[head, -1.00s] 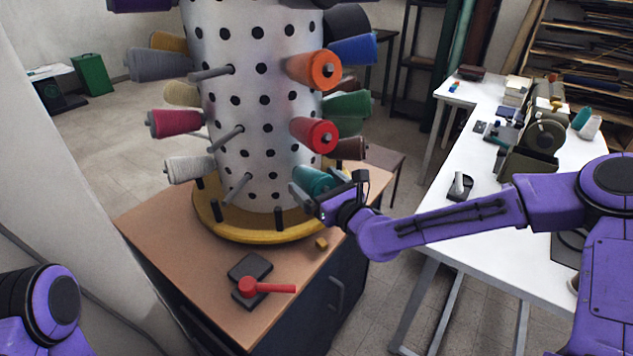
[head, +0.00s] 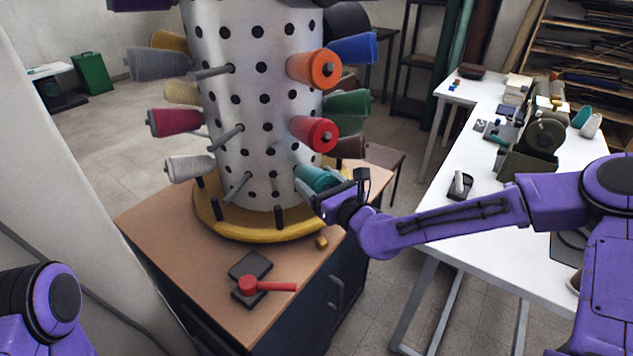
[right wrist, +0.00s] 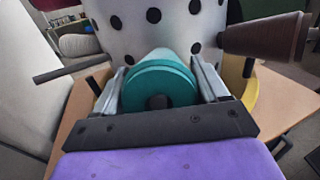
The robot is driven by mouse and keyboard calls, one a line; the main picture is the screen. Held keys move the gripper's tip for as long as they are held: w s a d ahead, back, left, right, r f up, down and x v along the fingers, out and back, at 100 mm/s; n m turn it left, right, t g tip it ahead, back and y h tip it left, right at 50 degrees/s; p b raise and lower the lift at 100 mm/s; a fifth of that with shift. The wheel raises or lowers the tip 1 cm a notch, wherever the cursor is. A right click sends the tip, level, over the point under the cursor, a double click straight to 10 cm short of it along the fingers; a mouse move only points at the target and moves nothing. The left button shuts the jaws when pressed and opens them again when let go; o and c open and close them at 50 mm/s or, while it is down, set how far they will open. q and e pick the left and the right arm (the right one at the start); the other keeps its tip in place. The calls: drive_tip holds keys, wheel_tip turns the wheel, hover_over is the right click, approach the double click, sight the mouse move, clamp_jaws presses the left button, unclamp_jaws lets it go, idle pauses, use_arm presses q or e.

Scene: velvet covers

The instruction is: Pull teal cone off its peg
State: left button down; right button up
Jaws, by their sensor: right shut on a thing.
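The teal cone (head: 316,178) sits low on the right side of the white perforated drum (head: 258,130), below the red cone (head: 314,133). In the right wrist view the teal cone (right wrist: 160,84) lies between my two fingers, its wide end facing the camera with a dark centre. My right gripper (head: 322,191) is shut on the teal cone; it also shows in the right wrist view (right wrist: 160,92), one finger on each side. Whether the cone is still on its peg is hidden. My left gripper is out of view; only part of my left arm shows.
The drum stands on a yellow ring base (head: 230,228) on a brown cabinet top. An orange cone (head: 314,68) and a brown cone (right wrist: 265,37) are nearby. A bare peg (right wrist: 70,70) sticks out at left. A red-handled tool (head: 266,286) lies in front. A white bench (head: 500,235) is at right.

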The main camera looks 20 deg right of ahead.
drive_tip(key=shift+s+r, duration=0.1)
drive_tip(key=shift+s, duration=0.05)
drive_tip(key=shift+r+p+v, duration=0.2)
drive_tip(key=shift+p+v, duration=0.1)
drive_tip(key=shift+v, duration=0.6)
drive_tip(key=shift+r+p+v, duration=0.2)
drive_tip(key=shift+p+v, duration=0.15)
drive_tip(key=shift+v, duration=0.55)
drive_tip(key=shift+r+p+v, duration=0.15)
drive_tip(key=shift+p+v, duration=0.15)
drive_tip(key=shift+v, duration=0.6)
drive_tip(key=p, duration=1)
approach(327, 186)
drive_tip(key=shift+s+d+r, duration=0.2)
drive_tip(key=shift+s+r, duration=0.5)
drive_tip(key=shift+r, duration=0.05)
drive_tip(key=p+v, duration=0.4)
drive_tip(key=v, duration=0.1)
